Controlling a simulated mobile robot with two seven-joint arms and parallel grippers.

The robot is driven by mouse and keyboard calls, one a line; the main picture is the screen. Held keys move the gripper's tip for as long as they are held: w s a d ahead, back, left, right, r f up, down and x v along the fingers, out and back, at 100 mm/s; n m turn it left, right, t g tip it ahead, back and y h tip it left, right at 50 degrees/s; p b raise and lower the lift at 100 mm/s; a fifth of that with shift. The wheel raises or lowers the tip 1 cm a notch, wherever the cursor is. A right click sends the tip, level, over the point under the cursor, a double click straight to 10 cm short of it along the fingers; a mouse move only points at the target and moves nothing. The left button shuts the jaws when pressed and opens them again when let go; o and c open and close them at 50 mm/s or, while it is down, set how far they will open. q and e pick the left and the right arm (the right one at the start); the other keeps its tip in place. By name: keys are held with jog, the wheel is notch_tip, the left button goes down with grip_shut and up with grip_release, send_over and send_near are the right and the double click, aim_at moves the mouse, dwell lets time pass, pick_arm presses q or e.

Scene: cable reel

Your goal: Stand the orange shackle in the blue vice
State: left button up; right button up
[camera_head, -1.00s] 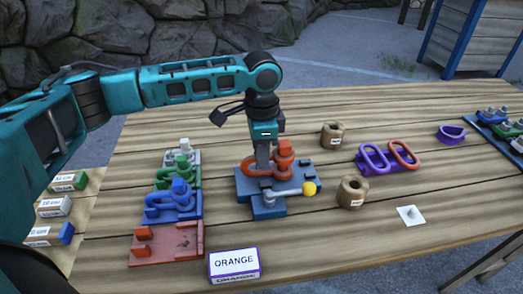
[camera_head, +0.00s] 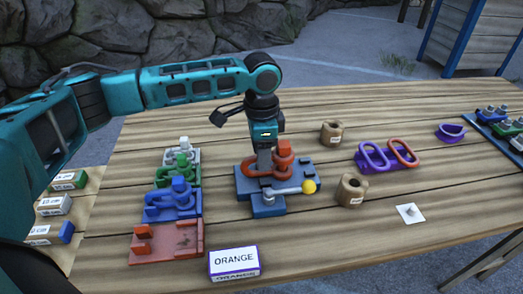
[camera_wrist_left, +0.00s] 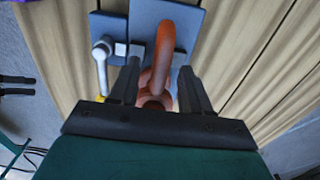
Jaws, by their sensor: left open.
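The orange shackle (camera_head: 283,164) stands at the blue vice (camera_head: 268,207), its loop around my left gripper's finger area in the head view. My left gripper (camera_head: 264,168) points down at the shackle. In the left wrist view its two dark fingers (camera_wrist_left: 158,88) are apart, with the shackle (camera_wrist_left: 165,48) between them and a gap on the right. The vice (camera_wrist_left: 187,30) shows beyond the fingers. Its grey lever ends in a yellow knob (camera_head: 309,187). The shackle's lower end and its contact with the vice jaws are partly hidden. My right gripper does not show clearly.
Green (camera_head: 180,172), blue (camera_head: 172,204) and red (camera_head: 166,242) fixtures stand left of the vice. A card reading ORANGE (camera_head: 234,263) stands in front. Two brown spools (camera_head: 332,132) (camera_head: 351,190) and a purple holder with links (camera_head: 388,157) are to the right.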

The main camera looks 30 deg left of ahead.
pick_arm(q)
jog(key=shift+s+f, duration=0.1)
jog(key=shift+f, duration=0.05)
notch_tip(320, 180, up, 13)
dwell(0.5)
